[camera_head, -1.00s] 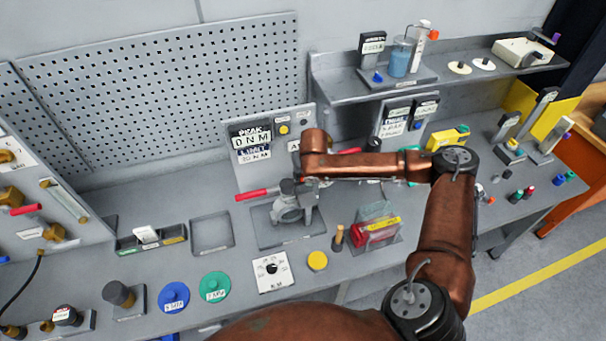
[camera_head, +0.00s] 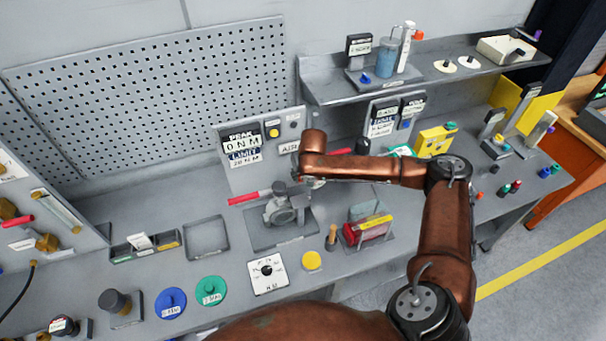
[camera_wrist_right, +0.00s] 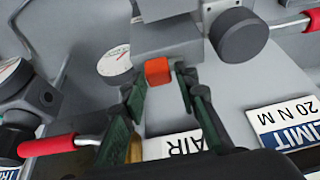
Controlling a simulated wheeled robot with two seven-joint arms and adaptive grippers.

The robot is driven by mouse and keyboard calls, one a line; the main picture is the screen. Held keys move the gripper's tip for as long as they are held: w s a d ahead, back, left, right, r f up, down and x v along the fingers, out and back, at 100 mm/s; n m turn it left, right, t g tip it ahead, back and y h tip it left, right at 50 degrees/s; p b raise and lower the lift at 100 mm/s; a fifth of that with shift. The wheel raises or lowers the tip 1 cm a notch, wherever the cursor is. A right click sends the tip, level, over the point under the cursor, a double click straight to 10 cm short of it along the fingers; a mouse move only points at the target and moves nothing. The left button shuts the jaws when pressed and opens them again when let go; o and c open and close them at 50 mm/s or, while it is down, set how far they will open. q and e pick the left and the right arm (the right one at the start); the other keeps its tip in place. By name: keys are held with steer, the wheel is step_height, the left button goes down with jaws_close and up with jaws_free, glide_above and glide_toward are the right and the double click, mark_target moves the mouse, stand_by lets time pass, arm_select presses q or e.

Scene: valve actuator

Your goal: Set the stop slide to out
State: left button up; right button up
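The valve actuator (camera_head: 283,210) with a red-handled lever (camera_head: 257,197) stands on a grey plate on the bench. In the right wrist view, a small orange-red block (camera_wrist_right: 158,71) sits on the underside of a grey housing (camera_wrist_right: 168,42); it may be the stop slide, but I cannot read any out marking. My right gripper (camera_wrist_right: 158,88) is open, its dark green fingers either side of and just short of the block, with a gap showing. In the head view my right gripper (camera_head: 311,182) is mostly hidden under my arm, just right of the valve. My left gripper is not in view.
A panel with PEAK and LIMIT displays (camera_head: 243,148) stands behind the valve. An AIR label (camera_wrist_right: 178,146) and a round gauge (camera_wrist_right: 115,66) lie close to the gripper. A red holder (camera_head: 366,228), a yellow disc (camera_head: 311,260) and an empty tray (camera_head: 207,238) surround the plate.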

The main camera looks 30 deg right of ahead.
steer(key=shift+s, duration=0.1)
steer(key=v, duration=1.2)
steer(key=shift+d, duration=0.1)
